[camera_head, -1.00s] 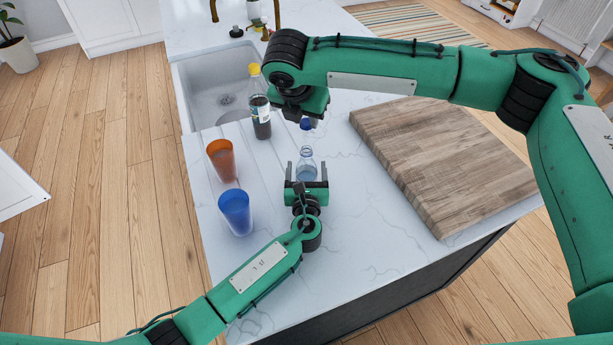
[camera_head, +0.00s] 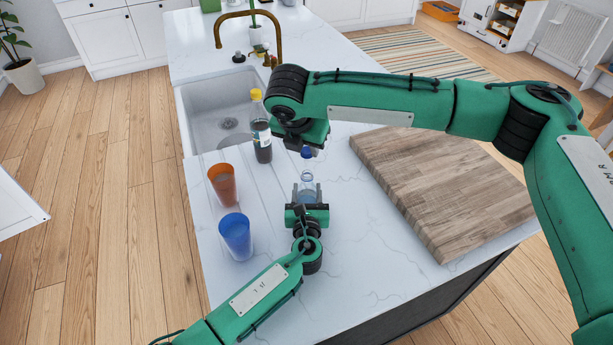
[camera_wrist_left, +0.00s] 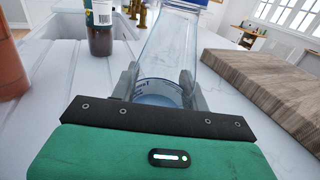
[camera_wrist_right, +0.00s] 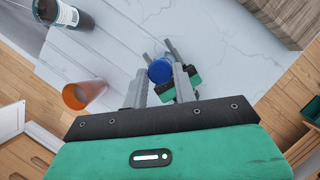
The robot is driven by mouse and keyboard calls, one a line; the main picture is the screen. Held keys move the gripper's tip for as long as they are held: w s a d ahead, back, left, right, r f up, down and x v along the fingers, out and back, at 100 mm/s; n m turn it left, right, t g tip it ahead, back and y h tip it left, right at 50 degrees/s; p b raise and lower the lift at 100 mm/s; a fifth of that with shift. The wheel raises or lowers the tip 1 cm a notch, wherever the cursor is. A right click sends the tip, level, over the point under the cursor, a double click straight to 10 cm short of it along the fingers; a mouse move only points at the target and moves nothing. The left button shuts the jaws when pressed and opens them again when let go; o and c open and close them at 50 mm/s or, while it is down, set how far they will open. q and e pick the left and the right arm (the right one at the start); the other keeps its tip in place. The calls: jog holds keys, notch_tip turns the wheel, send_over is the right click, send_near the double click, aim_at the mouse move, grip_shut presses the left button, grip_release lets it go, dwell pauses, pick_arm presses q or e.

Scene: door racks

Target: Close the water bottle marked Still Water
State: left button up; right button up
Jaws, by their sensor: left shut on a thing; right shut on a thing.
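A clear bottle (camera_head: 307,189) with a label stands upright on the counter; the label's words are unreadable. My left gripper (camera_head: 307,196) is shut on its lower part. In the left wrist view the bottle (camera_wrist_left: 168,48) sits between both fingers. My right gripper (camera_head: 306,151) is shut on a blue cap (camera_head: 306,154) above the bottle's neck. The cap (camera_wrist_right: 160,71) also shows between the fingertips in the right wrist view, covering the bottle mouth. A blue edge shows at the top of the left wrist view. I cannot tell whether cap and neck touch.
A dark bottle with a yellow cap (camera_head: 262,140) stands behind left, by the sink (camera_head: 205,105). An orange cup (camera_head: 222,185) and a blue cup (camera_head: 235,236) stand at left. A wooden board (camera_head: 440,185) lies at right. The counter's front is clear.

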aim_at(307, 172)
jog(key=shift+f, duration=1.9)
jog(key=shift+f, duration=0.15)
jog(key=shift+f, duration=0.75)
jog(key=shift+f, duration=0.6)
